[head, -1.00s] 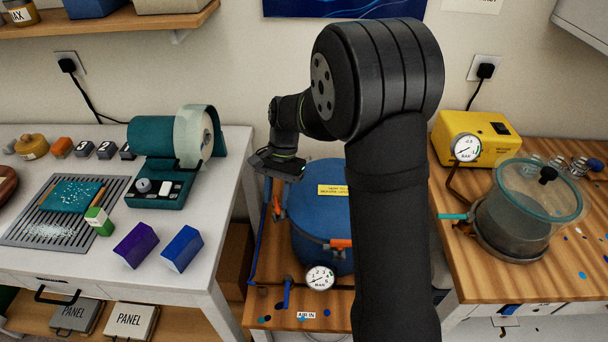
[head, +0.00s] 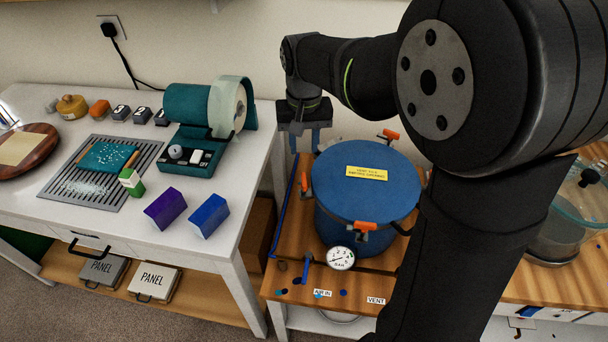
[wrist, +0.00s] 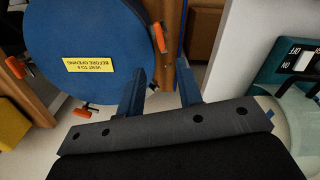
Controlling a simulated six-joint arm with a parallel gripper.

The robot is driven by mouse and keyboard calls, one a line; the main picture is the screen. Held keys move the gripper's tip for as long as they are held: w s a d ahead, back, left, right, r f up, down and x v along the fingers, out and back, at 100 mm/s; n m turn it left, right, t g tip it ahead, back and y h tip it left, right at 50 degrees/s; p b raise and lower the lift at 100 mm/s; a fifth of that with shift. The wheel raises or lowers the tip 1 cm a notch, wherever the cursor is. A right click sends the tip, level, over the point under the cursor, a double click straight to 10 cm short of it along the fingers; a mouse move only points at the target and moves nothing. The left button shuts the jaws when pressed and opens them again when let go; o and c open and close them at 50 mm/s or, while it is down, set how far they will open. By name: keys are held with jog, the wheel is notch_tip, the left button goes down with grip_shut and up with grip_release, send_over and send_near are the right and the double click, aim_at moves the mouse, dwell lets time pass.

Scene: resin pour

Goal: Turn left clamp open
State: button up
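The blue pressure pot (head: 338,190) has a round blue lid with a yellow label and orange-handled clamps around its rim. The left clamp (head: 304,182) shows as a small orange piece at the lid's left edge. In the wrist view its orange handle (wrist: 158,37) stands lengthwise beside the rim. My gripper (head: 305,148) is up and behind the left clamp, fingers pointing down. In the wrist view my gripper (wrist: 160,68) has its two blue fingers apart, with nothing between them. The clamp lies beyond the fingertips, not touched.
Other clamps sit at the lid's front (head: 365,226) and back (head: 390,134); another shows in the wrist view (wrist: 15,67). A gauge (head: 341,258) and blue pipe are at the pot's front left. The white table (head: 255,190) stands close on the left.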

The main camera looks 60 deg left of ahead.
aim_at(304, 179)
notch_tip(304, 179, down, 11)
jog(key=shift+f, duration=0.15)
grip_shut()
